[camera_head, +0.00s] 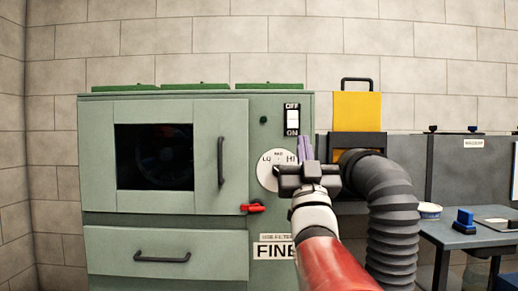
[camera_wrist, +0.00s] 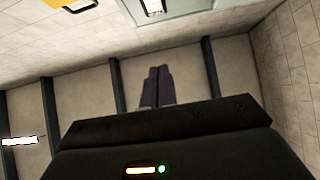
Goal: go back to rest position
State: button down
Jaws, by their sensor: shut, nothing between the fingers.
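My gripper (camera_head: 305,150) is in front of the green machine (camera_head: 100,210), near its dial (camera_head: 268,170), in the head view. Its two purple fingers point up and lie together with nothing between them. The wrist view also shows the closed fingers (camera_wrist: 157,86) over a light background crossed by dark bars. I cannot tell from the head view whether the fingers touch the machine. My gripper hides the right part of the dial.
The ON/OFF switch (camera_head: 292,119) is above my gripper. A red handle (camera_head: 253,208) sticks out at left. A grey ribbed hose (camera_head: 390,215) bends down at right. A table (camera_head: 455,238) at far right bears a blue brush (camera_head: 464,222) and a bowl (camera_head: 429,210).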

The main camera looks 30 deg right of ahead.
dwell(0.4)
jog(key=w+a+f+n+g+y, duration=0.15)
jog(key=a+f+g+y, duration=0.45)
jog(key=f, duration=0.6)
jog(key=w+a+f+n+g+y, duration=0.1)
jog(key=a+f+n+g+y, duration=0.2)
jog(key=a+f, duration=0.65)
jog(key=s+a+f+n+g+y, duration=0.1)
jog(key=s+a+f+g+y, duration=0.3)
jog(key=s+f, duration=0.5)
jog(key=s+a+f+n+g+y, duration=0.1)
jog(key=s+a+f+g, duration=0.5)
jog(key=f, duration=0.5)
notch_tip(320, 180, up, 14)
jog(key=s+d+p, duration=0.1)
jog(key=p, duration=1.2)
jog(key=shift+f+t+p, duration=0.15)
jog(key=shift+t+p, duration=0.15)
jog(key=shift+p, duration=0.05)
jog(key=shift+s, duration=0.1)
